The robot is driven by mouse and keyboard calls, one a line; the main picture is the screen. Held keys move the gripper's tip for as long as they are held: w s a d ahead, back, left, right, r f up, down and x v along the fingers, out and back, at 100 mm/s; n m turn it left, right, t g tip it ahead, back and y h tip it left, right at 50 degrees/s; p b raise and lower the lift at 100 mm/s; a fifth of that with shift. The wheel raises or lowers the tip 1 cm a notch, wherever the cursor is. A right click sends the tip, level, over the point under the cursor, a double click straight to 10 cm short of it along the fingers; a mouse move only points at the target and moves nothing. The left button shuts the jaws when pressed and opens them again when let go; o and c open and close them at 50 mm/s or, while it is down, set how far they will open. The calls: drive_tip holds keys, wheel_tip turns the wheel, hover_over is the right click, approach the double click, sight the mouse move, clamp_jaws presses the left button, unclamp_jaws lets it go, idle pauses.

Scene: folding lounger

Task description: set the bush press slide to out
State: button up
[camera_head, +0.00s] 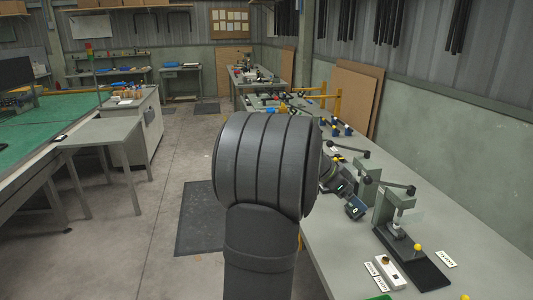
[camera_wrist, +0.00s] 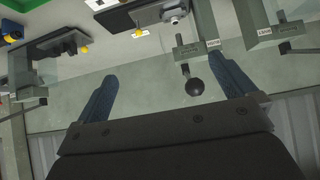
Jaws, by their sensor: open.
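On the bench at the right of the head view stands a grey press (camera_head: 390,208) with a black lever. At its foot is a long black base (camera_head: 428,270) with a yellow knob (camera_head: 418,247). My gripper shows clearly in the wrist view (camera_wrist: 165,85), with two blue fingers wide apart and nothing gripped. A black ball knob (camera_wrist: 194,87) shows between the fingers, apart from both. In the head view, my dark arm hides part of the bench, and my gripper (camera_head: 355,207) is small beside the press, its fingertips unclear.
Another press (camera_head: 366,178) stands just behind, with its own lever. White labels (camera_head: 446,258) and a pale block (camera_head: 384,272) lie near the front press. Small blue and yellow items (camera_head: 340,127) sit farther back. Bare bench (camera_head: 470,225) lies to the right, beside the wall.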

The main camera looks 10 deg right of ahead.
drive_tip(key=shift+d, duration=0.1)
drive_tip(key=c, duration=1.3)
drive_tip(key=n+t+y, duration=0.2)
drive_tip(key=t+y, duration=0.1)
drive_tip(key=y, duration=0.2)
approach(419, 246)
drive_tip(key=x, duration=1.1)
drive_tip(key=shift+w, duration=0.15)
clamp_jaws()
